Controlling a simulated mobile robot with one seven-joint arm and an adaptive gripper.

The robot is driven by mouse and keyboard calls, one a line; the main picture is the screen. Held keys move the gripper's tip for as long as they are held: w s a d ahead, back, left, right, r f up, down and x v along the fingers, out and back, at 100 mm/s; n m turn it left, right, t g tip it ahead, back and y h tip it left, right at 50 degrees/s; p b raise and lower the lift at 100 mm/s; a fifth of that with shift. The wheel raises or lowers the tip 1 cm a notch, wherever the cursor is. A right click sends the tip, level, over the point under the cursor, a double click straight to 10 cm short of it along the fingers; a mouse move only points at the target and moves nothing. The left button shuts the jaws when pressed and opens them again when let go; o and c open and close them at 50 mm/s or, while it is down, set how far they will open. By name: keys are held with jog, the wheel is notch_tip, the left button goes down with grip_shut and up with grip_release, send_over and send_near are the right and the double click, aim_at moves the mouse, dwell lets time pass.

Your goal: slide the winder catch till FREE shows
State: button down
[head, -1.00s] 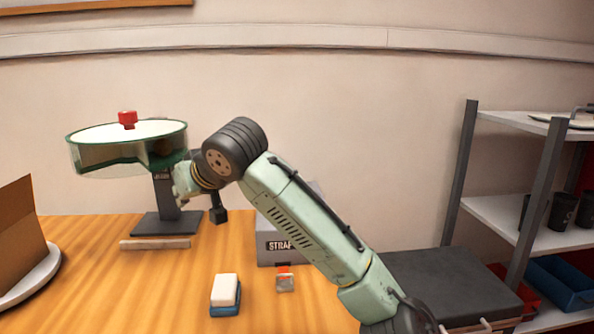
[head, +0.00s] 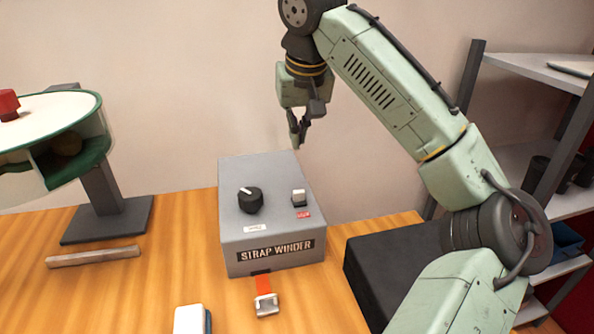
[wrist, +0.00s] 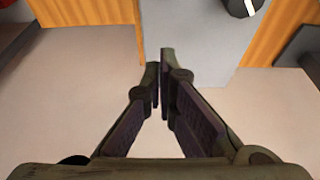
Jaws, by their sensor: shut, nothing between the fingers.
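The strap winder (head: 265,258) is a grey box on the wooden table, with a black knob (head: 250,199) on top. To the right of the knob is a small whitish catch (head: 299,197) with a red label (head: 303,214) in front of it; its lettering is too small to read. An orange strap with a metal buckle (head: 266,304) comes out at the front. My gripper (head: 297,139) is shut and empty, pointing down above the winder's back edge, behind the catch. In the wrist view the fingertips (wrist: 160,65) are together, with the grey winder top (wrist: 195,35) beyond them.
A round green-rimmed white-topped stand (head: 70,108) with a red knob is at the left, with a wooden bar (head: 93,256) before it. A white block (head: 188,320) lies in front. A dark box (head: 385,262) and shelves are right.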

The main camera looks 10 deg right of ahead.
aim_at(299, 197)
jog(key=shift+f, duration=0.15)
jog(key=b+x, duration=0.7)
jog(key=x, duration=0.3)
jog(key=shift+w+f+b, duration=0.1)
jog(key=shift+f+b, duration=0.2)
jog(key=shift+b, duration=0.05)
jog(key=s+b, duration=0.2)
jog(key=s, duration=0.1)
jog(key=shift+s+r, duration=0.2)
jog(key=shift+r, duration=0.15)
jog(key=shift+s, duration=0.3)
jog(key=shift+r, duration=0.1)
